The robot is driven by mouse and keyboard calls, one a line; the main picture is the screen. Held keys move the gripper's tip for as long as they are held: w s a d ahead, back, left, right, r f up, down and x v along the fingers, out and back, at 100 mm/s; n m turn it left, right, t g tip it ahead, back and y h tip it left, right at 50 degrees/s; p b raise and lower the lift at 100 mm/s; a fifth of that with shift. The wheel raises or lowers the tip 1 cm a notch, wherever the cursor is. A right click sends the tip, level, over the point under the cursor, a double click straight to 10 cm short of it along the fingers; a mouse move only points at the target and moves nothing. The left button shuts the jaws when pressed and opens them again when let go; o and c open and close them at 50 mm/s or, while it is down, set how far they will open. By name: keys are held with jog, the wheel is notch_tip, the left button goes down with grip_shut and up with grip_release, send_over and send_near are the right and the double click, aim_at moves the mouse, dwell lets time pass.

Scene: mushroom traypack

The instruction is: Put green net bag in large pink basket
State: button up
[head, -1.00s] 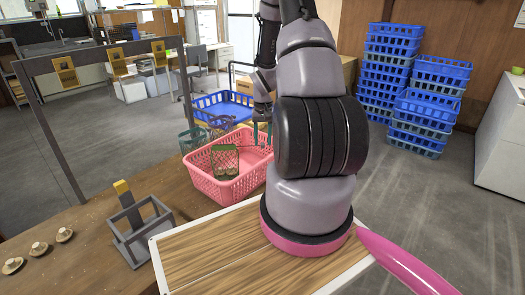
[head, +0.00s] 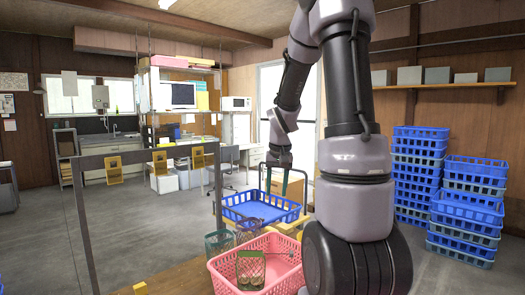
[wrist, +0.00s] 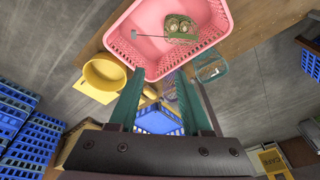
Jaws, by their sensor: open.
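The large pink basket (head: 222,277) stands at the bottom middle of the head view. The wrist view shows it at the top (wrist: 120,42). A green net bag (head: 250,266) with pale mushrooms is inside the basket; it also shows in the wrist view (wrist: 181,37). My gripper (head: 277,184) is raised above and beyond the basket in the head view. In the wrist view its two green fingers (wrist: 160,78) are apart, with nothing held between them, and the bag lies clear of them.
A teal-green net container (head: 218,243) stands outside the basket, behind its left side. A blue crate (head: 262,207) lies behind the basket. Stacked blue crates (head: 466,208) stand at the right. A grey metal frame (head: 82,215) is at the left.

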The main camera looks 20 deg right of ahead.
jog(key=s+a+r+t+y, duration=0.1)
jog(key=s+a+r+t, duration=0.1)
jog(key=s+a+r, duration=0.4)
jog(key=s+a+r+t+y, duration=0.1)
jog(key=s+a+r+t, duration=0.1)
jog(key=s+a+r, duration=0.5)
jog(key=s+r, duration=0.3)
jog(key=s, duration=0.2)
jog(key=shift+r+n+t, duration=0.3)
jog(key=shift+n, duration=0.1)
